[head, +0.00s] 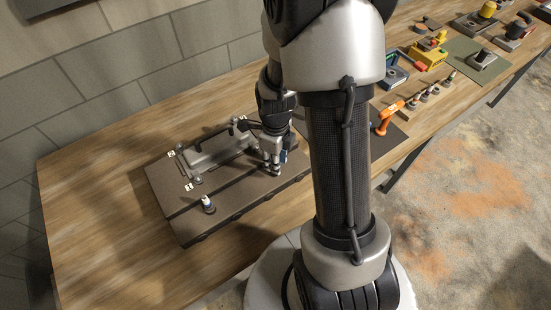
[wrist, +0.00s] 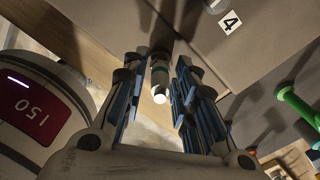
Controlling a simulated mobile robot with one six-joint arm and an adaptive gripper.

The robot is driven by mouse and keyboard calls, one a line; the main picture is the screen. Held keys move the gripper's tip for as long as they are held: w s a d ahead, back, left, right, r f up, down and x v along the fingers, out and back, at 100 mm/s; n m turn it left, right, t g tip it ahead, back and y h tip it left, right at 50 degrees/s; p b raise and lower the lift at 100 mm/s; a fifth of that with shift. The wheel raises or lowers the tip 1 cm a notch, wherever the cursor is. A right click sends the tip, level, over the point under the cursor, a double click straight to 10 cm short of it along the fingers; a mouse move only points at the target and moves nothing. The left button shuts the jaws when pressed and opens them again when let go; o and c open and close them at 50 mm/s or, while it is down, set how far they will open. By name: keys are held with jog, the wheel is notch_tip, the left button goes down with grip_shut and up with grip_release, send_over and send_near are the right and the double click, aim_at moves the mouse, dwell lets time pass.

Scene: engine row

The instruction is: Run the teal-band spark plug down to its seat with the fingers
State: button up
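A spark plug (wrist: 159,78) with a dark teal-green band and a pale tip stands at the dark engine block (wrist: 240,40) in the wrist view, near a tag marked 4. My gripper (wrist: 161,72) has its blue-padded fingers on either side of this plug, with a narrow gap seeming to show beside it. In the head view my gripper (head: 272,165) is low over the right end of the engine block (head: 240,197) and hides most of that plug. The plug's lower end and thread are hidden.
Another plug (head: 208,204) with a white top stands at the block's near left, by tag 1. A grey raised cover (head: 215,150) lies along the block's back. Bare wood (head: 90,220) is left.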

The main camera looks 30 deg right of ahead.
grip_shut()
jog(key=m, duration=0.7)
dwell(0.4)
jog(key=shift+o, duration=1.6)
grip_release()
